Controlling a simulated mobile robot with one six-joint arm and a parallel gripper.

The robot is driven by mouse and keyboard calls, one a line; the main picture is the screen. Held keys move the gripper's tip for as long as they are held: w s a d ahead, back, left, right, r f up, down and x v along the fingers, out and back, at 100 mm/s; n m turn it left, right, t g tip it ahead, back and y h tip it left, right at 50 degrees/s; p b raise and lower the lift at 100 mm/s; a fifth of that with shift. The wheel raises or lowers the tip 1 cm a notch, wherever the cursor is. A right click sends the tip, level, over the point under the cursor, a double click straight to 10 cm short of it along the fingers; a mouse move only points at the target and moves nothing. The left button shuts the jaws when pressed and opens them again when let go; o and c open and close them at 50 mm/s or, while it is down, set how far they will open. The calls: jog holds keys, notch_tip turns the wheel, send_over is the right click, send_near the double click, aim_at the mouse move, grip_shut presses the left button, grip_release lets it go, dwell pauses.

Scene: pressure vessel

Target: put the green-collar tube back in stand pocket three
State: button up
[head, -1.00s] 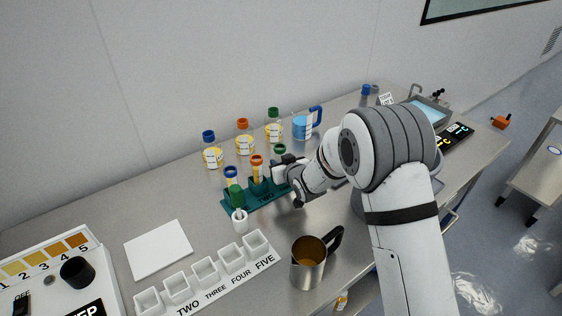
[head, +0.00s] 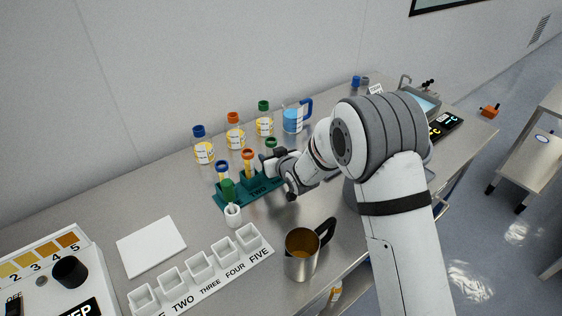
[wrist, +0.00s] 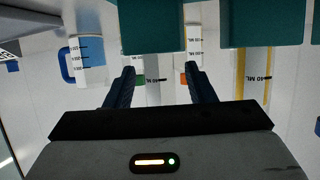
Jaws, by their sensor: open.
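The teal tube stand (head: 262,189) is on the steel bench in the head view. The green-collar tube shows its dark green collar (head: 271,144) at the stand's right end, just above my gripper (head: 268,166), which hides its lower part. In the wrist view, a clear tube (wrist: 153,92) with a 40 ML mark is between the two dark, open fingers of my gripper (wrist: 160,82). It lines up with a teal stand block (wrist: 150,25). Pocket three's opening is hidden. A blue-collar tube (head: 222,172) and an orange-collar tube (head: 248,163) stand upright in the other pockets.
Three capped bottles (head: 235,132) and a blue-handled jug (head: 294,120) stand behind the stand. A green-topped item in a white holder (head: 233,214) stands in front. A steel pitcher (head: 301,262), numbered white cups (head: 199,268) and a white pad (head: 150,246) are nearer.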

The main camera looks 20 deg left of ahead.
jog(key=b+v, duration=0.2)
jog(key=v, duration=0.9)
jog(key=shift+s+d, duration=0.2)
jog(key=shift+d, duration=0.05)
